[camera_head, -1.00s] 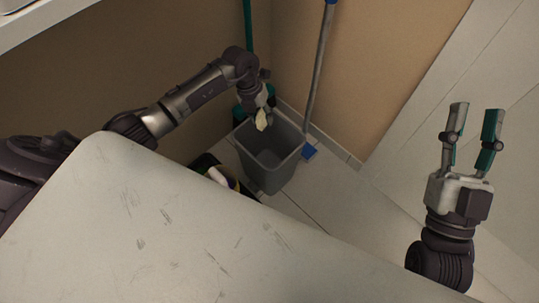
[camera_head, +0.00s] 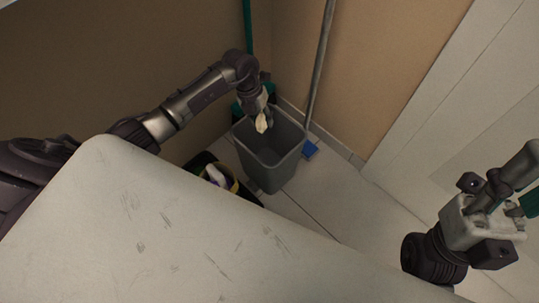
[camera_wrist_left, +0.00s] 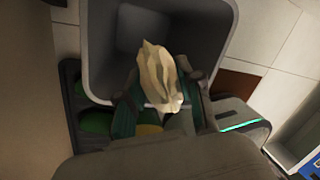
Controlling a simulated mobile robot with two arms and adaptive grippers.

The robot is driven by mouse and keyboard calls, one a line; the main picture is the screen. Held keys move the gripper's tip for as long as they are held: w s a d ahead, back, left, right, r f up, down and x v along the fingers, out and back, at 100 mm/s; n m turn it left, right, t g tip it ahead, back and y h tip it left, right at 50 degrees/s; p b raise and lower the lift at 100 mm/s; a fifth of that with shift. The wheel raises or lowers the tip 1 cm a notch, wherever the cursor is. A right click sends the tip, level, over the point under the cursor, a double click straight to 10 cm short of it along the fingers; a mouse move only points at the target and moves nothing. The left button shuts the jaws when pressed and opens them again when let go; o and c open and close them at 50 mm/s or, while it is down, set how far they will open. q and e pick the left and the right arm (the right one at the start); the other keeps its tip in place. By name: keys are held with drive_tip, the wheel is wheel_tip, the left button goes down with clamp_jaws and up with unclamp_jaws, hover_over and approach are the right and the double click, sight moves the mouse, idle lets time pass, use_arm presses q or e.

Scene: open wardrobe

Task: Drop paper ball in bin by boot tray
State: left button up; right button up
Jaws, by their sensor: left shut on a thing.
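The crumpled cream paper ball (camera_head: 261,123) is between the fingers of my left gripper (camera_head: 264,116). The left gripper is shut on it and holds it over the rim area of the grey bin (camera_head: 268,183). In the left wrist view the paper ball (camera_wrist_left: 157,72) is in front of the open bin (camera_wrist_left: 222,25), between the fingertips. The bin stands upright on the floor in the corner.
A worn white surface (camera_head: 150,230) fills the front. A grey pole (camera_head: 320,65) with a blue foot leans behind the bin, and a green pole (camera_head: 248,25) stands at the back. Tiled floor (camera_head: 325,195) right of the bin is clear.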

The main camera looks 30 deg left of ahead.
use_arm(q)
drive_tip(key=o, duration=0.9)
drive_tip(key=v, duration=1.2)
drive_tip(key=shift+d, duration=0.1)
